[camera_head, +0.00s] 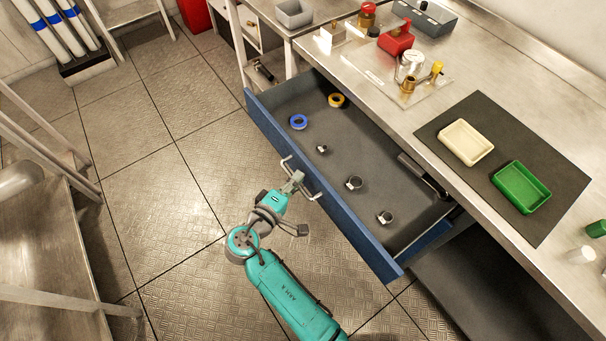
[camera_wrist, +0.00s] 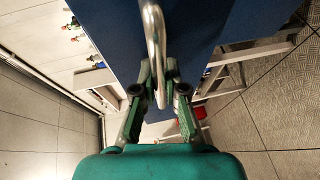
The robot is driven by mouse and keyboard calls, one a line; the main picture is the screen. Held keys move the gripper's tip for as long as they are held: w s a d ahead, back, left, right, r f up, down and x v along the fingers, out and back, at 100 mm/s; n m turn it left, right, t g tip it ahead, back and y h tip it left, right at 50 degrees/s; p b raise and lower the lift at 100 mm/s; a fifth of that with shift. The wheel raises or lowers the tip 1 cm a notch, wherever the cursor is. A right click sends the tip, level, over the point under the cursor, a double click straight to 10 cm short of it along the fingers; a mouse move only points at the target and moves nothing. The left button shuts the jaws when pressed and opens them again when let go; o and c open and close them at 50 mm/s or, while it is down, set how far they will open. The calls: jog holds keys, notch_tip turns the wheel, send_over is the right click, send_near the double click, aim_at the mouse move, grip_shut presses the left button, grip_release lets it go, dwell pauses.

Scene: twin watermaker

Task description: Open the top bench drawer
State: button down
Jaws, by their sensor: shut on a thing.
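The top bench drawer (camera_head: 330,213) has a blue front and a grey inside, and it stands well out from under the bench top in the head view. Its metal bar handle (camera_head: 313,192) is on the middle of the front. My gripper (camera_head: 294,183) is at the handle, with its fingers around the bar. In the wrist view the handle (camera_wrist: 153,40) runs down between the fingers of my gripper (camera_wrist: 157,92), which are closed on it. The blue drawer front (camera_wrist: 195,22) fills the top of that view. The fingertips are partly hidden in the head view.
In the drawer lie a blue ring (camera_head: 298,122), a yellow ring (camera_head: 336,100) and several metal fittings. The steel bench top holds a dark mat (camera_head: 485,115) with a cream tray (camera_head: 466,142) and a green tray (camera_head: 522,187). Tiled floor (camera_head: 150,190) is clear left of the drawer.

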jog(key=shift+s, duration=0.1)
jog(key=c, duration=1.5)
grip_release()
jog(key=shift+a, duration=0.1)
jog(key=v, duration=1.2)
